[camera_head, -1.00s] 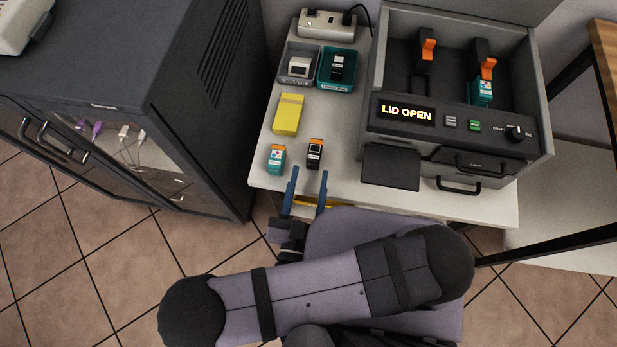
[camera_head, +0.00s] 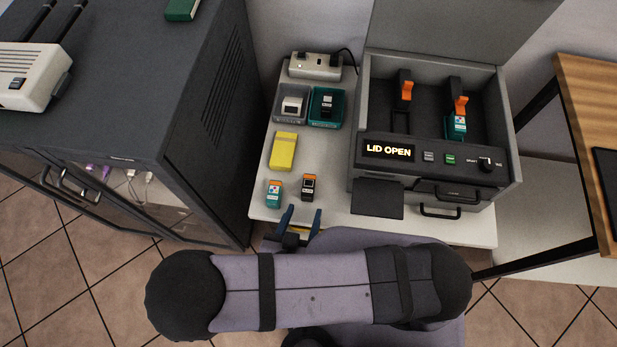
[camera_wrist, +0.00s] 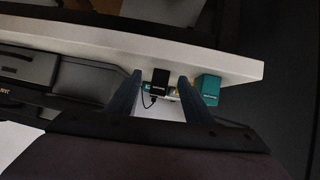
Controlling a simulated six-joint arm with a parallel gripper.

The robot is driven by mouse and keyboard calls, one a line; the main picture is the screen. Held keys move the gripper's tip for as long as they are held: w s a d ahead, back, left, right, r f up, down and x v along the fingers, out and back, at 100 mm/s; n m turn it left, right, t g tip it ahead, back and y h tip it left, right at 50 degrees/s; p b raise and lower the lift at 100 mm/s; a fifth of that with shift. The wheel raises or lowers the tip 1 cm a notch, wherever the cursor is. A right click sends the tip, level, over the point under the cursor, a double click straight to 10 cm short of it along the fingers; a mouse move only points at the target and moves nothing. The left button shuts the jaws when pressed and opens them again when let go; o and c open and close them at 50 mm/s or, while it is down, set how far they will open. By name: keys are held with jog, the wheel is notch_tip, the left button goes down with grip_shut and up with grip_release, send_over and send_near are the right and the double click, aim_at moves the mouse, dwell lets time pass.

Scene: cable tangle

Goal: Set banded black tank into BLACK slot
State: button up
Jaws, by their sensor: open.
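The banded black tank (camera_head: 308,187) is a small black cartridge with an orange end and a pale label, standing near the table's front edge. In the wrist view, a black block (camera_wrist: 160,78), apparently this tank, shows between my fingers. My gripper (camera_head: 302,211) is open and empty, just in front of the tank and apart from it. The open printer (camera_head: 490,190) has two bays with orange latches. The right bay holds a teal tank (camera_head: 456,126). The left bay (camera_head: 404,115) looks empty; its slot label cannot be read.
A teal tank (camera_head: 273,194) with an orange end stands just left of the black one. A yellow box (camera_head: 284,151) lies behind them. A grey bin (camera_head: 276,107) and a teal bin (camera_head: 313,118) hold items. A power strip (camera_head: 315,66) is at the back. A flat black flap (camera_head: 377,212) juts from the printer.

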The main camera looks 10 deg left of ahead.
jog(key=s+a+g+y+p, duration=0.15)
jog(key=s+a+g, duration=0.25)
jog(key=a+g, duration=0.5)
jog(key=w+r+g+b, duration=0.1)
jog(key=w, duration=0.1)
jog(key=w+d+r+g+y+b, duration=0.1)
jog(key=w+r, duration=0.1)
jog(key=w, duration=0.1)
jog(key=w+r+g+b, duration=0.1)
jog(key=w+r, duration=0.1)
jog(key=shift+w+d+r, duration=0.15)
jog(key=shift+d, duration=0.1)
notch_tip(320, 180, up, 3)
jog(key=h+b, duration=0.1)
jog(key=b, duration=0.1)
send_over(309, 184)
jog(key=shift+w, duration=0.1)
jog(key=shift+s+f, duration=0.15)
jog(key=shift+f, duration=1.35)
jog(key=shift+s+f, duration=0.1)
jog(key=shift+f, duration=2.15)
grip_shut()
